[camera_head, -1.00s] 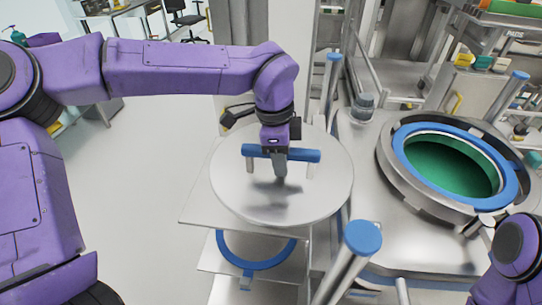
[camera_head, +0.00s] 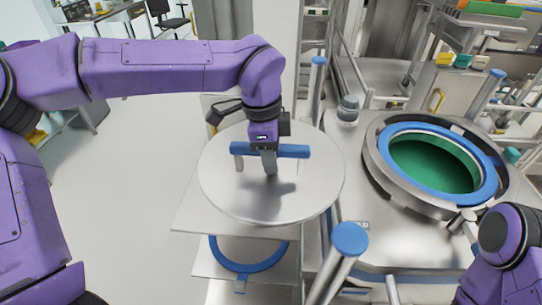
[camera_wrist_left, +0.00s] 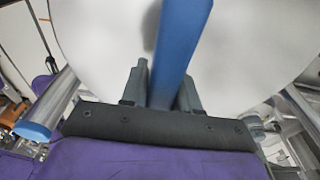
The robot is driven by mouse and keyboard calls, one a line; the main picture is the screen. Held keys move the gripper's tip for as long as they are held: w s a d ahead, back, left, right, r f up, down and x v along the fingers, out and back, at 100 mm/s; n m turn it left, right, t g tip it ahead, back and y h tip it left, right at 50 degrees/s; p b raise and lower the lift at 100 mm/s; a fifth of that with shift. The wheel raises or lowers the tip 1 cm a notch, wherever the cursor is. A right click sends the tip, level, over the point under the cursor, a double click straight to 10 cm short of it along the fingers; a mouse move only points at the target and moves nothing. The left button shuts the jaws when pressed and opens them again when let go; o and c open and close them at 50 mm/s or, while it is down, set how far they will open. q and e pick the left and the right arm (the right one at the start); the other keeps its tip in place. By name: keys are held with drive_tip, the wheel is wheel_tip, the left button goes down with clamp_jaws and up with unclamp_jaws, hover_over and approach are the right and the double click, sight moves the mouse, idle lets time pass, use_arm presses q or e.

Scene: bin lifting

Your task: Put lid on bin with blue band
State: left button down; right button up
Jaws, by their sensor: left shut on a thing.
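The lid is a large round silver disc (camera_head: 315,190) with a blue bar handle (camera_head: 292,151) across its top. My left gripper (camera_head: 269,165) is shut on the blue handle. In the left wrist view, the handle (camera_wrist_left: 180,45) runs between the two fingers (camera_wrist_left: 162,88), with the pale lid (camera_wrist_left: 250,45) behind it. The bin with the blue band (camera_head: 478,150) is set in a metal top to the right of the lid; it is open and its inside is green. My right arm shows at the lower right, but its gripper is not in view.
A shelved metal cart (camera_head: 195,215) is below the lid, with a blue ring (camera_head: 248,266) on a lower shelf. Blue-capped posts (camera_head: 350,239) stand between the lid and the bin. A small metal jar (camera_head: 348,110) sits near the bin surface's back left edge.

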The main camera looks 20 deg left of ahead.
use_arm(q)
drive_tip(key=shift+r+p, duration=1.7)
drive_tip(key=shift+r, duration=1.35)
